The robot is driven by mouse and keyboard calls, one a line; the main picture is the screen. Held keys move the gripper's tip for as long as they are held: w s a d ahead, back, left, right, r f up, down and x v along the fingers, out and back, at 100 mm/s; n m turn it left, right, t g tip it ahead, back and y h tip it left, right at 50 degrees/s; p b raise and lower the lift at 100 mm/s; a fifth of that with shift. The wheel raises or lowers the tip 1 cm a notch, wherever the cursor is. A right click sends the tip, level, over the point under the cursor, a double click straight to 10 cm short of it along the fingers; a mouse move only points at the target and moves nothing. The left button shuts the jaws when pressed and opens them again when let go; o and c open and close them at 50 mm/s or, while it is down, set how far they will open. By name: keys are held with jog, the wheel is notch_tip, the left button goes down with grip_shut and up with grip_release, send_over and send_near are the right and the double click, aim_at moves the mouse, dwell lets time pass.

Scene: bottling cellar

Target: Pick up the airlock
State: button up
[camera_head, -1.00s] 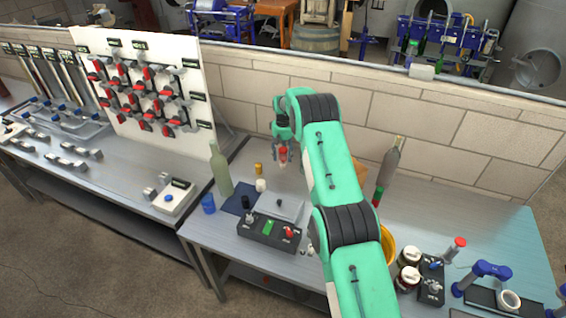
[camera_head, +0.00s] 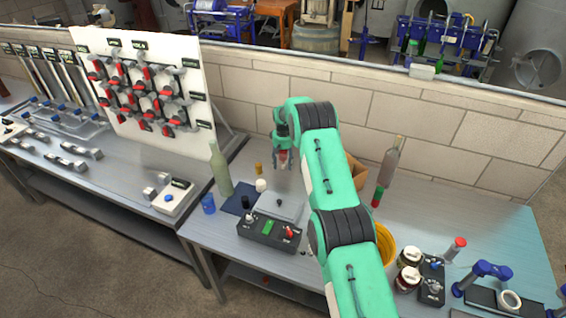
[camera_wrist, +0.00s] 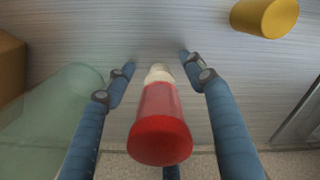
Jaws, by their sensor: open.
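A red-capped piece with a translucent red body and a pale, narrow end, which looks like the airlock (camera_wrist: 161,125), stands between the fingers in the wrist view. My gripper (camera_wrist: 157,62) is open, with one finger on each side of it and visible gaps to both. In the head view my gripper (camera_head: 283,161) is low over the back of the bench, and a bit of red (camera_head: 283,154) shows between its fingers. The airlock's lower end and its contact with the bench are hard to make out.
A yellow cylinder (camera_wrist: 265,17) stands to the right in the wrist view. A translucent green bottle (camera_wrist: 55,120) and a cardboard box (camera_wrist: 10,68) are at the left. In the head view a green bottle (camera_head: 220,170) and a control box (camera_head: 268,232) stand nearby.

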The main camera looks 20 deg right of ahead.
aim_at(283, 156)
dwell(0.5)
jog(key=c, duration=1.3)
jog(key=shift+r, duration=0.15)
jog(key=shift+r, duration=1.8)
jog(key=s+a, duration=0.1)
jog(key=s, duration=0.4)
jog(key=s+a, duration=0.1)
jog(key=s, duration=0.4)
jog(key=s+a+r, duration=0.1)
jog(key=s, duration=0.4)
jog(key=shift+s+a+r, duration=0.1)
jog(key=shift+s+a, duration=0.15)
jog(key=shift+a, duration=0.05)
